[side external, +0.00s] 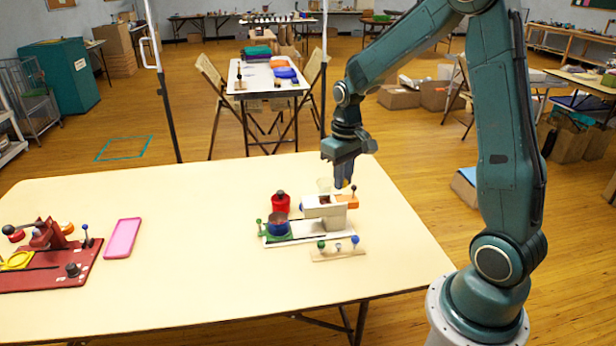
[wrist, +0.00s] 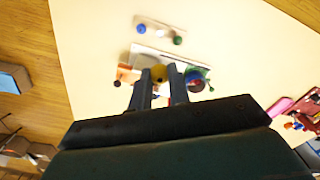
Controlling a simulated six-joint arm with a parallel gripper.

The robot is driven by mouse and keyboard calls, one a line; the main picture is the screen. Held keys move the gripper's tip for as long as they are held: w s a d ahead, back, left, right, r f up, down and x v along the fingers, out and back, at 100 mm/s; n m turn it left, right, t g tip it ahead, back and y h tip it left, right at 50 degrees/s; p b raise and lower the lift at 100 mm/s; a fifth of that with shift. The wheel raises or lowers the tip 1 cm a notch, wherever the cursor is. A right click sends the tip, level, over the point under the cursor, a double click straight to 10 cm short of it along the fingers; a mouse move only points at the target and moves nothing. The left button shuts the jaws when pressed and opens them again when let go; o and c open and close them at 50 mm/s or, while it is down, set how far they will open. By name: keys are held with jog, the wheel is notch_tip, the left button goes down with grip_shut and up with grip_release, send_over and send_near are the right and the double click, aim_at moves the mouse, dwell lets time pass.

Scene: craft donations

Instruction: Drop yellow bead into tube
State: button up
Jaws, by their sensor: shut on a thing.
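My gripper (side external: 344,182) points down just above the white block (side external: 325,209) of the small device on the table. In the wrist view the yellow bead (wrist: 159,73) shows between the fingertips, and the gripper is shut on it. In the side view the bead is too small to make out clearly. A pale, translucent cup-like piece (side external: 325,185), perhaps the tube, stands behind the white block, slightly left of the fingertips. Its opening is not clear, and the fingers hide part of the device in the wrist view.
The device has a blue cup (side external: 279,224), a red canister (side external: 281,202) and an orange block (side external: 347,201). In front lies a wooden strip (side external: 338,252) with coloured balls. A pink tray (side external: 122,238) and a red board (side external: 50,270) lie left; the table between is clear.

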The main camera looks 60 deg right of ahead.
jog(key=r, duration=0.5)
jog(key=shift+w+d+r, duration=0.15)
jog(key=shift+w+d, duration=0.1)
jog(key=shift+w, duration=0.15)
jog(key=w+d, duration=0.6)
jog(key=w, duration=0.2)
jog(key=shift+s+a+f, duration=0.1)
jog(key=shift+s+f, duration=0.05)
jog(key=shift+f, duration=2.45)
jog(key=shift+f, duration=0.15)
jog(key=shift+f, duration=1.8)
jog(key=shift+f, duration=0.65)
jog(key=o, duration=0.9)
